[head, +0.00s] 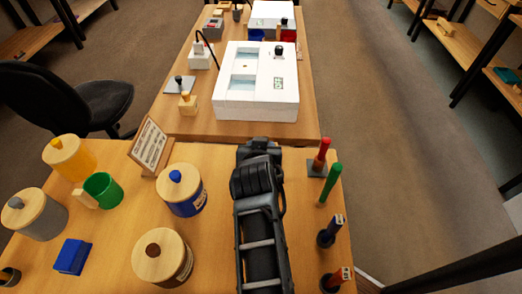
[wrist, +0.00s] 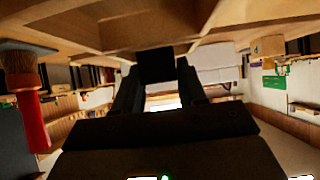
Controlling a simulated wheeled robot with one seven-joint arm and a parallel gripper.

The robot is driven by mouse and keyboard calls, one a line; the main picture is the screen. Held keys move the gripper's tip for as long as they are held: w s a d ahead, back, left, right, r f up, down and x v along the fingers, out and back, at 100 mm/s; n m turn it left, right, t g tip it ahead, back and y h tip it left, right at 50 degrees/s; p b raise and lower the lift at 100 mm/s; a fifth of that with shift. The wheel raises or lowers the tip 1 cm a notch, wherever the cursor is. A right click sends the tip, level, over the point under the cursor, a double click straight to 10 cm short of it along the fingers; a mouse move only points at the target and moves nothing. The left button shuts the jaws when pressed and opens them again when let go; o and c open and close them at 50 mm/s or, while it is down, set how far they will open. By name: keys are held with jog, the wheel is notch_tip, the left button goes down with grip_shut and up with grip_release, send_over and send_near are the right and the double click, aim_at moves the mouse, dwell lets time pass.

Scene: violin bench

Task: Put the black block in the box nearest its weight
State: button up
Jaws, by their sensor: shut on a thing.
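My gripper (head: 258,148) is at the far edge of the near table, beyond my arm in the head view. In the wrist view, my gripper (wrist: 155,88) is shut on the black block (wrist: 157,65), a dark square between the dark fingers. The block cannot be told apart from the gripper in the head view. Lidded round containers stand on the left: yellow (head: 70,157), grey (head: 40,220), blue-banded (head: 182,197) and brown-knobbed (head: 165,262). I cannot tell which boxes the task means. A small framed sign (head: 151,146) stands behind them; its text is unreadable.
A large white unit (head: 255,105) with two recesses and a green label stands on the far table. A blue block (head: 73,257) and a green mug (head: 103,189) lie left. Red (head: 322,153) and green (head: 330,182) upright tools line the right edge. A black chair (head: 65,105) stands left.

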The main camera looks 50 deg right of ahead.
jog(key=shift+f, duration=0.85)
jog(key=shift+f, duration=0.15)
jog(key=o, duration=0.8)
jog(key=shift+r, duration=0.3)
jog(key=b+v, duration=0.1)
jog(key=v, duration=1)
jog(key=shift+a+f, duration=0.1)
jog(key=shift+f, duration=0.05)
jog(key=shift+s+a+r, duration=0.2)
jog(key=shift+a+r, duration=0.1)
